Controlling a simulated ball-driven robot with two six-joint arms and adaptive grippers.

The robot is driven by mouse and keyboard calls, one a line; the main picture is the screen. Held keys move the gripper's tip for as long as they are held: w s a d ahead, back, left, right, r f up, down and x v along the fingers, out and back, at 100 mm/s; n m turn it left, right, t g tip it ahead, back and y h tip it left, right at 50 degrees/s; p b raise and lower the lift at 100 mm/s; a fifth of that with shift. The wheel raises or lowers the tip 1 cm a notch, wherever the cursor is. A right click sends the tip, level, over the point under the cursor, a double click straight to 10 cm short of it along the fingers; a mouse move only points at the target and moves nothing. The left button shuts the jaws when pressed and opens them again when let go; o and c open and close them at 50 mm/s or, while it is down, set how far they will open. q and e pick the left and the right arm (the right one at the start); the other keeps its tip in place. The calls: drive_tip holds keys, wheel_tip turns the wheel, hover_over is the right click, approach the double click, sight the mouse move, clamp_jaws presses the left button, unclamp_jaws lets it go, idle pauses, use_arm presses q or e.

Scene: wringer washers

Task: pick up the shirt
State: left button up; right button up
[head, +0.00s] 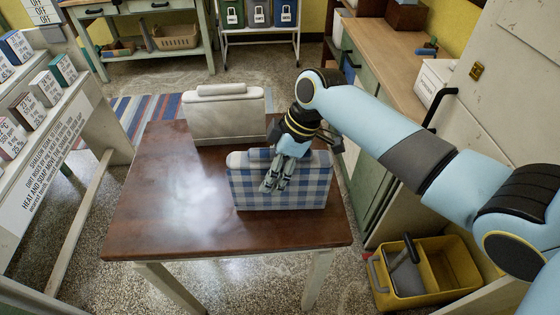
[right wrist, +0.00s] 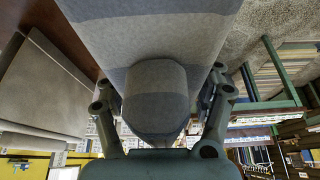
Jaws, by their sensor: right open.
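A blue and white checked shirt (head: 305,195), a folded block with a rounded roll along its top, stands on the brown table (head: 160,215) near its right edge. My right gripper (head: 274,184) comes down over the shirt's top and hides part of its front. In the right wrist view the shirt's pale grey-blue cloth (right wrist: 150,35) fills the middle, and a rounded tab of it (right wrist: 155,90) lies between the open fingers. I cannot tell whether they touch it. My left gripper is not in view.
A white block of similar shape (head: 222,118) stands behind the shirt on the table. A yellow bucket (head: 445,270) is on the floor at lower right. A wooden counter (head: 395,50) runs along the right. The table's left half is clear.

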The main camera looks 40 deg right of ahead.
drive_tip(key=shift+c, duration=0.2)
drive_tip(key=c, duration=1.4)
clamp_jaws()
drive_tip(key=shift+r, duration=0.1)
